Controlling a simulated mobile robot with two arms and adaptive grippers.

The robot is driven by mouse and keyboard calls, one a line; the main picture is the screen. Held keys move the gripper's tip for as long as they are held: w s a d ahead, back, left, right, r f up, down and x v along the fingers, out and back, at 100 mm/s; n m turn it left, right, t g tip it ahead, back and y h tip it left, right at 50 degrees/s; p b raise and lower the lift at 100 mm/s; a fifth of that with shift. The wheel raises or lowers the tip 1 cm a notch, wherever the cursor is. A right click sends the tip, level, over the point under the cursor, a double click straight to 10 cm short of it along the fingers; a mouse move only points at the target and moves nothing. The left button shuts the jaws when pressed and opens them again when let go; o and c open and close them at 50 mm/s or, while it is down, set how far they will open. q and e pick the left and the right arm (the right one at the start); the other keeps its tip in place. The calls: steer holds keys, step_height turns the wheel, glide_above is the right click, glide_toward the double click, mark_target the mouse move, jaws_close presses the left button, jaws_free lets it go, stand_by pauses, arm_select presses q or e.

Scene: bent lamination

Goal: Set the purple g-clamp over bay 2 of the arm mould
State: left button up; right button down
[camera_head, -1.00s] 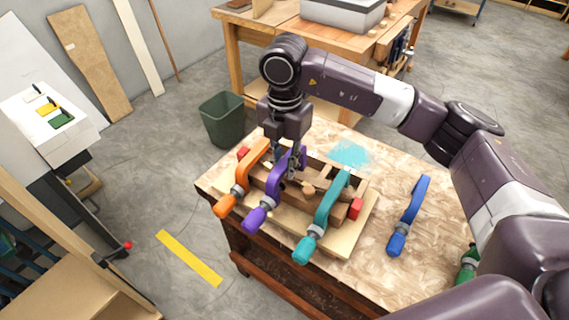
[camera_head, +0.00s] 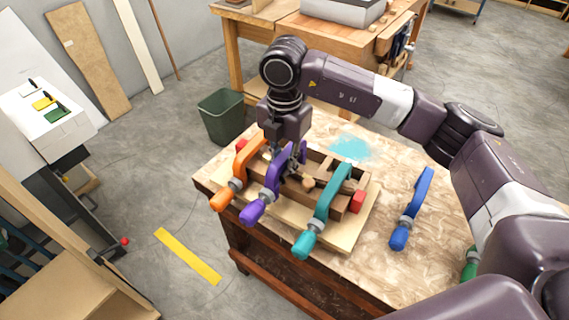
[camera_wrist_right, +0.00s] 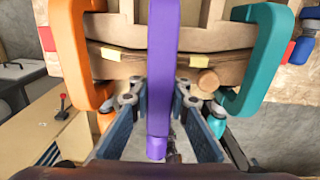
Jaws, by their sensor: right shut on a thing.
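The purple g-clamp (camera_head: 274,180) stands across the front of the wooden arm mould (camera_head: 325,205), between the orange g-clamp (camera_head: 237,172) and the teal g-clamp (camera_head: 327,210). My right gripper (camera_head: 293,172) is over the mould and shut on the purple clamp. In the right wrist view the purple clamp (camera_wrist_right: 163,70) runs upright between the two fingers (camera_wrist_right: 160,118), with the mould behind it. Whether its jaw touches the mould cannot be told. The left gripper is not in view.
A blue g-clamp (camera_head: 411,208) lies on the bench (camera_head: 440,225) to the right, with a green one (camera_head: 470,262) partly hidden by my arm. Red blocks sit at the mould's ends. A green bin (camera_head: 222,116) stands behind the bench.

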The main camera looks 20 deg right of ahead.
steer(key=shift+s+f, duration=0.25)
steer(key=shift+f, duration=0.35)
stand_by(0.4)
stand_by(0.3)
steer(key=c, duration=1.8)
jaws_free()
steer(key=shift+w, duration=0.25)
steer(key=shift+o, duration=0.2)
steer(key=shift+r, duration=0.15)
steer(key=shift+s, duration=0.1)
step_height(320, 180, up, 12)
steer(key=shift+r, duration=0.1)
steer(key=shift+r+p, duration=2)
steer(key=shift+r, duration=0.9)
